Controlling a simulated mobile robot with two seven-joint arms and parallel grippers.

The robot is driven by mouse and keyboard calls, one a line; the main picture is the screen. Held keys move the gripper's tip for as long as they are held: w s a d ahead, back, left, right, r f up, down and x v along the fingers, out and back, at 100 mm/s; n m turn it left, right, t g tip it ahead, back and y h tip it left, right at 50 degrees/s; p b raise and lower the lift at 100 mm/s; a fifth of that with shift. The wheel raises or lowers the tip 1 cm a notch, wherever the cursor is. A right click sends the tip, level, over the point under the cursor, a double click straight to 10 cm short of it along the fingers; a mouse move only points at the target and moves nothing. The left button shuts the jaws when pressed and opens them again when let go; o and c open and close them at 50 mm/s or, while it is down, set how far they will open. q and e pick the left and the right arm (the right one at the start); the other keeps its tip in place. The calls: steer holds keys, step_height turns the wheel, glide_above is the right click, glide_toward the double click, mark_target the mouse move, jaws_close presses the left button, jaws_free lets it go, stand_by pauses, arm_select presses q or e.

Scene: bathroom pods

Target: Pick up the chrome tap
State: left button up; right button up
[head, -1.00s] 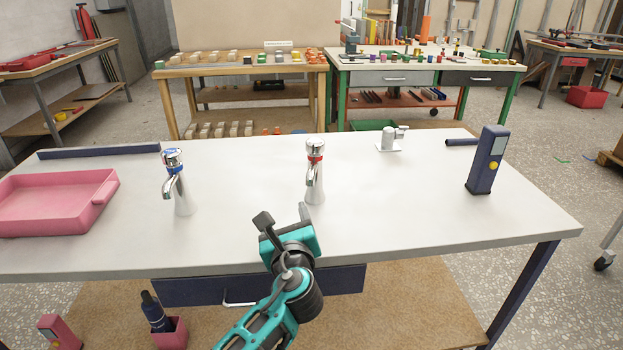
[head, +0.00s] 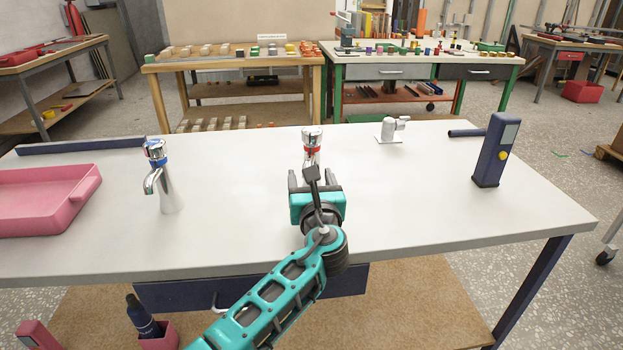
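Two chrome taps stand upright on the white bench top. One with a red ring (head: 312,139) is at the middle, its lower part hidden behind my gripper. One with a blue ring (head: 163,186) is to the left, its spout pointing to the left and front. My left gripper (head: 313,178) is just in front of the red-ringed tap, its fingers spread and pointing away from me towards it. Nothing shows held between the fingers; whether they touch the tap cannot be told. My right gripper is not in view.
A small grey tap-like fitting (head: 388,131) stands on a white plate at the back. A dark blue device (head: 494,152) stands to the right, near a dark rod (head: 466,132). A pink tray (head: 45,201) lies at the left, before a dark bar (head: 82,145). Bench space between is clear.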

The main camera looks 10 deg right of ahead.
arm_select(q)
steer(key=w+b, duration=0.2)
steer(key=w, duration=0.1)
steer(key=shift+w+d+f, duration=0.15)
steer(key=shift+w+d, duration=0.15)
steer(key=shift+d, duration=0.1)
steer(key=shift+w+b, duration=0.3)
steer(key=shift+w, duration=0.45)
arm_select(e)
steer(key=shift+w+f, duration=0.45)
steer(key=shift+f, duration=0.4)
arm_select(q)
steer(key=shift+c, duration=0.2)
steer(key=c, duration=0.3)
jaws_close()
steer(key=shift+r, duration=0.25)
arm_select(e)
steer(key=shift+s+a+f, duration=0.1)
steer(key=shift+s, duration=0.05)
